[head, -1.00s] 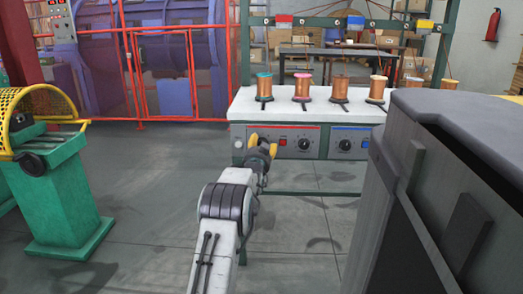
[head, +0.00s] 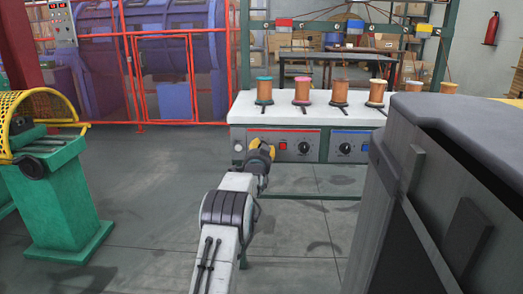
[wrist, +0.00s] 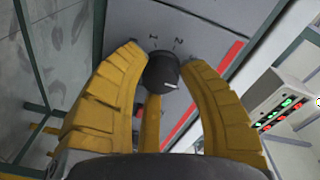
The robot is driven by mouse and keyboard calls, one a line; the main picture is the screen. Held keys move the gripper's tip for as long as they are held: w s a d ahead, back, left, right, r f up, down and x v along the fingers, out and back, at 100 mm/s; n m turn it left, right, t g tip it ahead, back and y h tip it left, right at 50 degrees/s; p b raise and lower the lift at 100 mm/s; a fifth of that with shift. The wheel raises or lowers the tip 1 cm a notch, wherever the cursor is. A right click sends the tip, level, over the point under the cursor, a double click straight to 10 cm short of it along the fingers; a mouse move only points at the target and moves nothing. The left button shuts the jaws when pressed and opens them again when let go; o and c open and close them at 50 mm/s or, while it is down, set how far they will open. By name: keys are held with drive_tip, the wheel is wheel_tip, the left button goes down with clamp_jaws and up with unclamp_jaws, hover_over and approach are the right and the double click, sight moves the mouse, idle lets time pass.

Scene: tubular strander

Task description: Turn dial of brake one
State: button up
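A round black dial (wrist: 163,71) with a pale pointer line sits on a grey panel in the wrist view, with small dark marks above it. My gripper (wrist: 164,58) has yellow fingers spread on both sides of the dial, with a third finger below it. The fingers look open around the dial; I cannot tell whether they touch it. In the head view my gripper (head: 262,148) is at the left part of the red-striped panel (head: 296,133) and hides what is behind it. Another black dial (head: 303,147) shows right of it.
A red button (head: 283,145) is right of my gripper. A blue-striped panel (head: 350,132) with its own dial (head: 345,148) is farther right. Copper spools (head: 302,90) stand on the white bench top. A green machine (head: 58,195) is at left. Open floor lies between.

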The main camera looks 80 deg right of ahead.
clamp_jaws()
drive_tip(key=shift+m, duration=0.3)
drive_tip(key=shift+w+r+m+y, duration=0.1)
drive_tip(key=shift+m+y, duration=0.05)
drive_tip(key=shift+m, duration=1.6)
drive_tip(key=shift+r+m+y, duration=0.1)
drive_tip(key=shift+m+y, duration=0.05)
drive_tip(key=shift+m, duration=1.6)
drive_tip(key=shift+o, duration=1.1)
unclamp_jaws()
drive_tip(key=shift+w, duration=0.1)
drive_tip(key=shift+o, duration=1.4)
drive_tip(key=shift+f, duration=0.15)
